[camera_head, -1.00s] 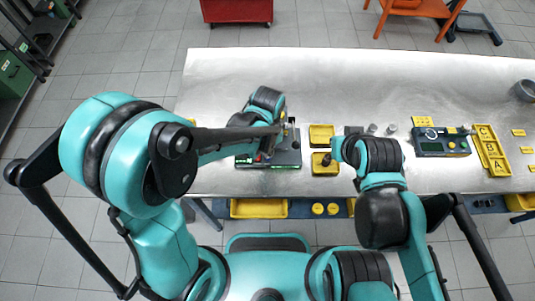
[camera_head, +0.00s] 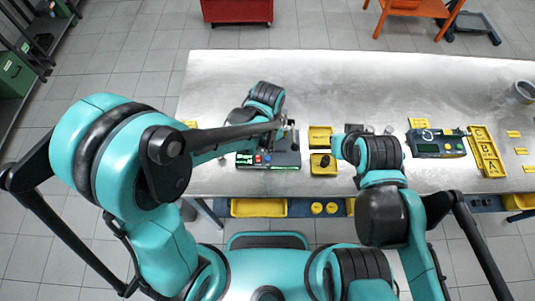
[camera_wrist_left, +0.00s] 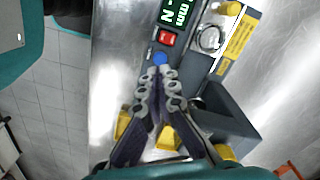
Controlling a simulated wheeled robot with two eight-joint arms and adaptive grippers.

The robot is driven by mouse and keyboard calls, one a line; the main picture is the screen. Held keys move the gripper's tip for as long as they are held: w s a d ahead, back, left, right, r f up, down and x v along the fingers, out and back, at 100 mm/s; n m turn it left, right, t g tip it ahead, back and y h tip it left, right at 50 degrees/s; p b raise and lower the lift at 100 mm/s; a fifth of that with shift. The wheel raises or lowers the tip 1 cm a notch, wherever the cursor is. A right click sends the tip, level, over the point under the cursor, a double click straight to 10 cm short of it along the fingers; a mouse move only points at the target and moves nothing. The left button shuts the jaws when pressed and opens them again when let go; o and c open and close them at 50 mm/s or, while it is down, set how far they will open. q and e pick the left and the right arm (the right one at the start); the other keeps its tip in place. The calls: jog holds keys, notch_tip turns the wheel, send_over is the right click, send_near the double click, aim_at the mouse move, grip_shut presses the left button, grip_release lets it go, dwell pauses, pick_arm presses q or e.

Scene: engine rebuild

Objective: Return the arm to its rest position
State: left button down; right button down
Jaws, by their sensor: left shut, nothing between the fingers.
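My left arm reaches in from the left over the bench, its wrist (camera_head: 264,97) above the back of a dark device with a green display (camera_head: 268,160). In the left wrist view my left gripper (camera_wrist_left: 160,72) is shut and empty. Its fingertips appear in front of the device's blue button, below the red button (camera_wrist_left: 167,39); I cannot tell the height between them. My right arm (camera_head: 371,153) is bent at the bench's front edge; its gripper fingers cannot be made out.
Yellow bins (camera_head: 320,136) stand right of the device; the nearer one holds a dark part (camera_head: 325,161). Another instrument (camera_head: 438,142) and a lettered yellow tray (camera_head: 487,150) are farther right. The metal bench (camera_head: 380,80) is clear at the back.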

pick_arm(q)
jog(key=shift+a, duration=0.1)
jog(key=shift+w+a+r+n+b, duration=0.1)
jog(key=shift+a+r+n+b, duration=0.05)
jog(key=shift+a+n+b, duration=0.2)
jog(key=s+a+r+n+t+b, duration=0.1)
jog(key=s+a+n+t+b, duration=0.1)
jog(key=a+n+b, duration=0.3)
jog(key=s+a+r+n+t+b, duration=0.1)
jog(key=s+a+n+t+b, duration=0.2)
jog(key=a, duration=0.9)
jog(key=n+t+b, duration=0.2)
jog(key=n, duration=0.1)
jog(key=shift+s+r+b, duration=0.2)
jog(key=shift+r+b, duration=0.1)
jog(key=shift+b, duration=0.05)
